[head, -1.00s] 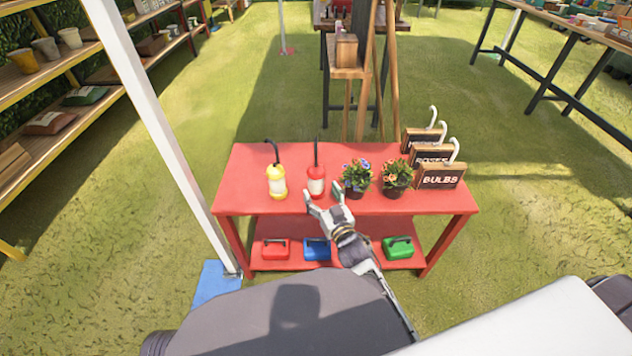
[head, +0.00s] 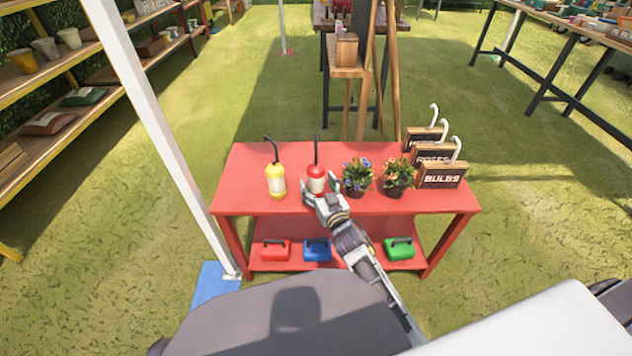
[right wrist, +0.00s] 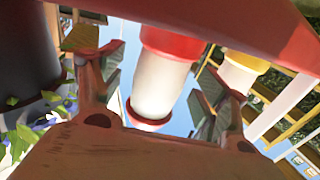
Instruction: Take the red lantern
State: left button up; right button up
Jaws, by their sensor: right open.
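The red lantern (head: 316,172) stands upright on the top of the red table (head: 240,205), with a white middle, red cap and a dark handle rising above it. My right gripper (head: 321,193) is at the lantern's near side, its fingers reaching toward the lower body and hiding part of it. In the right wrist view the lantern (right wrist: 162,80) shows between the two open fingers (right wrist: 165,95). I cannot tell whether the fingers touch it. My left gripper is not in view.
A yellow lantern (head: 275,180) stands left of the red one. Two potted flowers (head: 357,178) (head: 398,176) and several signs (head: 441,175) stand to the right. Red, blue and green boxes sit on the lower shelf. A white post (head: 150,120) rises at the left.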

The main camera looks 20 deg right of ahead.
jog(key=shift+w+a, duration=0.1)
jog(key=shift+w, duration=0.5)
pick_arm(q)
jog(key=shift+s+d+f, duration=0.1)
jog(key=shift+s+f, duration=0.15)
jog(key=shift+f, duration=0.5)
pick_arm(e)
jog(key=shift+w, duration=0.15)
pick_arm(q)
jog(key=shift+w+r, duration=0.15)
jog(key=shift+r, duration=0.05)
